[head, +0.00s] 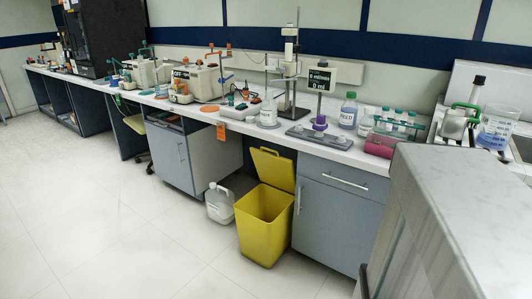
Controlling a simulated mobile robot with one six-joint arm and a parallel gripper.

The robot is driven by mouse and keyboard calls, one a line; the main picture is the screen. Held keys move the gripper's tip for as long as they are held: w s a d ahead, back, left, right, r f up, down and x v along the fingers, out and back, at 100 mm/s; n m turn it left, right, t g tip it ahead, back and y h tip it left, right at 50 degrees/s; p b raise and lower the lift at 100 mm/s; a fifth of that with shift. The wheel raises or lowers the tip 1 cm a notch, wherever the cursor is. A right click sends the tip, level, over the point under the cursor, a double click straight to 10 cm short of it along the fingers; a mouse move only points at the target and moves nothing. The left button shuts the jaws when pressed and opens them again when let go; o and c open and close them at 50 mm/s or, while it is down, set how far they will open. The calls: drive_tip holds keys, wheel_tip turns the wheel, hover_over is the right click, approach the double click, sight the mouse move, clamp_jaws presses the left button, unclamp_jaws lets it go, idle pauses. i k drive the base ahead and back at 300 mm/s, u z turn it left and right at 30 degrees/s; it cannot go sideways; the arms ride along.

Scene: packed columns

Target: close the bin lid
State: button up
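A yellow bin (262,232) stands on the floor in front of a gap under the lab bench. Its yellow lid (273,169) is open, tilted up at the bin's back edge, and the inside of the bin shows. The bin's floor is hidden by its front wall and shadow. My gripper is not in view, so its place relative to the lid cannot be told.
A white plastic jug (219,204) stands on the floor left of the bin. A grey cabinet (338,211) is right of it. A pale counter block (450,220) fills the right foreground. The tiled floor (110,220) at left is clear.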

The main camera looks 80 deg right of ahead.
sight(275, 171)
drive_tip(key=u, duration=0.35)
drive_tip(key=k, duration=1.1)
drive_tip(key=z, duration=0.6)
drive_tip(key=i, duration=1)
drive_tip(key=z, duration=0.05)
